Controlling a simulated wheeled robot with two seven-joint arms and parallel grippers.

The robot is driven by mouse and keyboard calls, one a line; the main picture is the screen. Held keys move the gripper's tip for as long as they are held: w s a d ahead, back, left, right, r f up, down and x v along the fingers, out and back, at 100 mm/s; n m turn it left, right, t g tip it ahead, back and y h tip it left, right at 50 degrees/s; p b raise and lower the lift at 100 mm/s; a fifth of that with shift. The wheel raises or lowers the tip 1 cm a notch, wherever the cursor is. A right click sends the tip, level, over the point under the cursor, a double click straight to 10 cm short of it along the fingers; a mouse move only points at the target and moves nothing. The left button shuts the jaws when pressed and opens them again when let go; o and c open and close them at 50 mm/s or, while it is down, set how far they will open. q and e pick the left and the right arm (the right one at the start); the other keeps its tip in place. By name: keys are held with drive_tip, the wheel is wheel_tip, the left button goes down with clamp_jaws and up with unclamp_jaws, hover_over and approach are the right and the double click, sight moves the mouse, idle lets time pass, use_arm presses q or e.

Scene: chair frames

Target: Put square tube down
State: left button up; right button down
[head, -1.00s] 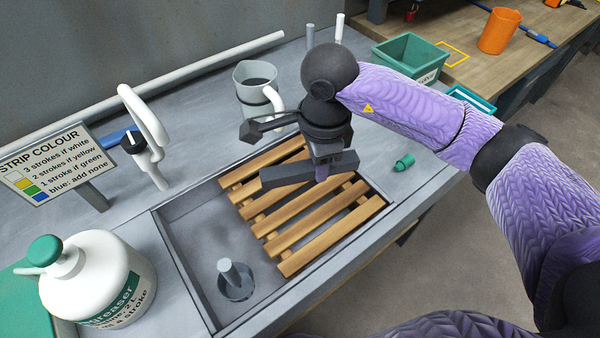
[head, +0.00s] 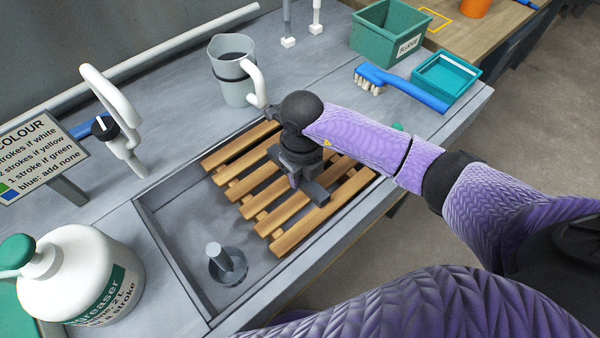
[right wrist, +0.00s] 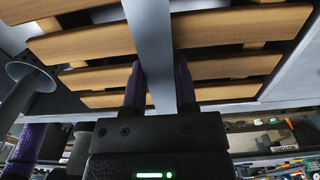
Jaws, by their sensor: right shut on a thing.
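The square tube (head: 316,193) is a plain grey bar, held low over the wooden slatted rack (head: 292,238) in the sink. My right gripper (head: 296,177) is shut on it around its middle and hides part of it. In the right wrist view the tube (right wrist: 151,35) runs lengthwise between the two fingers of the gripper (right wrist: 160,82) and crosses the slats (right wrist: 85,45). I cannot tell whether the tube touches the slats. My left gripper is not in view.
The bare sink basin (head: 190,225) with an upright drain plug (head: 227,265) lies left of the rack. A grey jug (head: 235,75) stands behind it. A white degreaser bottle (head: 85,265) stands front left. A blue brush (head: 400,85) and green bin (head: 390,35) are back right.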

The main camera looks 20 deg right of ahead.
drive_tip(key=shift+c, duration=2)
unclamp_jaws()
drive_tip(key=shift+f, duration=0.1)
wheel_tip(320, 180, up, 12)
drive_tip(key=p, duration=0.3)
drive_tip(key=shift+r, duration=0.2)
